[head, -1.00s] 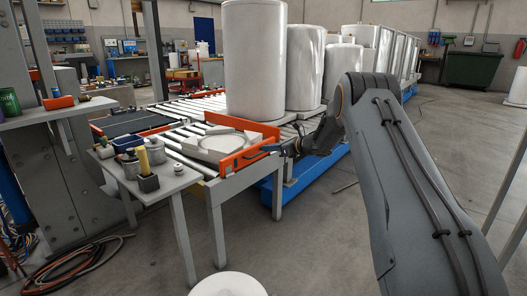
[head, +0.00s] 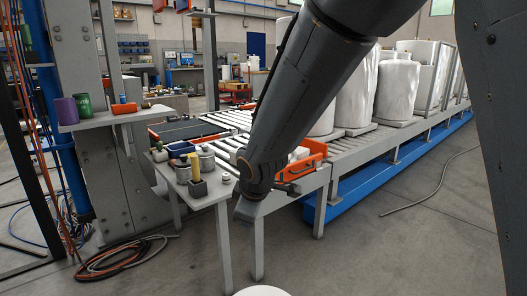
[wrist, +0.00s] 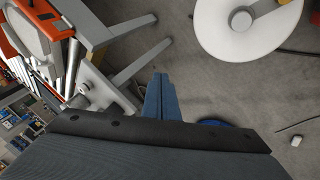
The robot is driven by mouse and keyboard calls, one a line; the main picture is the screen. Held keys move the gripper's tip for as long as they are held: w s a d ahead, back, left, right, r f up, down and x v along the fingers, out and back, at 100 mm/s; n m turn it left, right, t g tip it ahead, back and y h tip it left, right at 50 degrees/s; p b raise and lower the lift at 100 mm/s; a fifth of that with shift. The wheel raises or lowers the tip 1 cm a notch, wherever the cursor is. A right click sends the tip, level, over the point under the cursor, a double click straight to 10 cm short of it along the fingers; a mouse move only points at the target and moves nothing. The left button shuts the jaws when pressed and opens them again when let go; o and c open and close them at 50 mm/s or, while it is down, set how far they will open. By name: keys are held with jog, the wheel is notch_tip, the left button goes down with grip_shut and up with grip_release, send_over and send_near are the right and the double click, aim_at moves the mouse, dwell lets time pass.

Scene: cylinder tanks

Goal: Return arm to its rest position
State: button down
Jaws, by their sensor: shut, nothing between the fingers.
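My arm (head: 300,90) crosses the head view from the top right down to the left. Its wrist end is in front of the orange-edged end of the roller conveyor and right of the small grey table. In the head view I cannot make out the fingertips. In the wrist view my gripper (wrist: 160,95) shows as narrow blue-grey fingers held together, with nothing between them. It points over open grey floor, apart from the table legs.
The small grey table (head: 222,192) carries tins and pots. White tanks (head: 397,85) stand on the conveyor behind my arm. A white round object (wrist: 243,22) is low in front. A cable (head: 430,190) lies on the floor at right, where there is free room.

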jog(key=s+d+f+m+g, duration=0.1)
jog(key=s+m+g, duration=0.15)
jog(key=s, duration=0.75)
jog(key=s+d+f+m+g+h, duration=0.1)
jog(key=s+m, duration=0.2)
jog(key=s, duration=0.6)
jog(key=s+d+f+m+g, duration=0.1)
jog(key=s+m+g, duration=0.15)
jog(key=s, duration=0.75)
jog(key=d+r+m+p, duration=0.3)
jog(key=d+r+p, duration=0.7)
jog(key=r+p, duration=0.3)
jog(key=d+r+m+p, duration=0.4)
jog(key=d+r+p, duration=0.6)
jog(key=r+p, duration=0.4)
jog(key=shift+w+d+r+t+h+p, duration=0.2)
jog(key=shift+d+r+t+h+p, duration=0.15)
jog(key=shift+p, duration=0.4)
jog(key=shift+f, duration=0.1)
